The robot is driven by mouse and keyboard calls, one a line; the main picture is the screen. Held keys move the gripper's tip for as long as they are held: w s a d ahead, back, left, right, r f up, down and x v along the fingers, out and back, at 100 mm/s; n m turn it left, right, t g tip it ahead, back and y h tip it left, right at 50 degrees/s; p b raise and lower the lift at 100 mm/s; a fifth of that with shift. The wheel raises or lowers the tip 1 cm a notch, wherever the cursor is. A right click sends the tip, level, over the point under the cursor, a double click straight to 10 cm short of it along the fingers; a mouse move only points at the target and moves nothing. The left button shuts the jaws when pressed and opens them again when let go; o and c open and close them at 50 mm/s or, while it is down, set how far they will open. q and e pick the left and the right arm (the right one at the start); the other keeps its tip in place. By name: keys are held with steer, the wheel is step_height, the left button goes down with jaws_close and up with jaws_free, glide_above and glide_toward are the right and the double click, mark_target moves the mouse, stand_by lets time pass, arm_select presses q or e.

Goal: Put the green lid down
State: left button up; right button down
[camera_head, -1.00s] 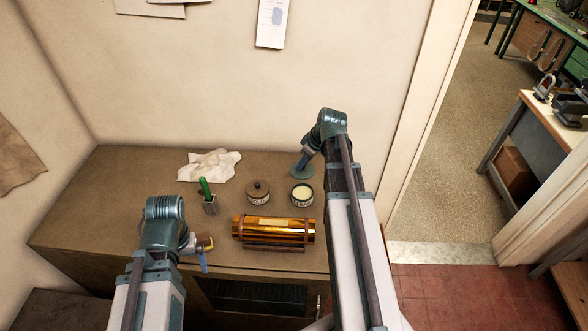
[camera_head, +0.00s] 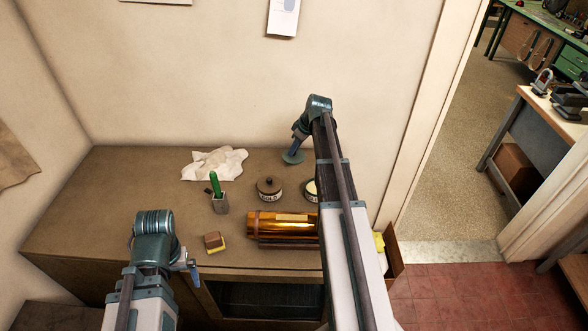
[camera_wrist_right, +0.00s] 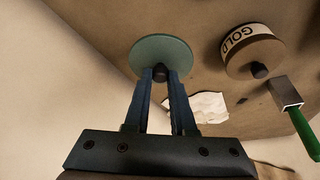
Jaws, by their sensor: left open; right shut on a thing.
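The green lid (camera_head: 293,156) is a flat round disc near the back of the cabinet top, behind the jars. My right gripper (camera_head: 297,138) is shut on the knob at its middle. The right wrist view shows the lid (camera_wrist_right: 160,50) at the tips of the closed fingers (camera_wrist_right: 161,73). I cannot tell whether the lid touches the cabinet top. An open jar with pale contents (camera_head: 311,186) is partly hidden by my right arm. My left gripper (camera_head: 191,267) is open and empty by the cabinet's front edge.
A brass cylinder (camera_head: 280,228) lies in front. The left cabinet top (camera_head: 110,205) is clear.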

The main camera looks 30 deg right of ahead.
mark_target(298, 157)
steer(key=shift+f+b, duration=2.65)
steer(key=shift+f, duration=0.6)
steer(key=shift+f, duration=0.1)
steer(key=shift+f, duration=0.15)
steer(key=c, duration=0.8)
jaws_free()
steer(key=shift+o, duration=0.2)
steer(key=shift+p+v, duration=0.65)
steer(key=shift+v, duration=0.25)
steer(key=p+v, duration=1)
steer(key=shift+r, duration=0.4)
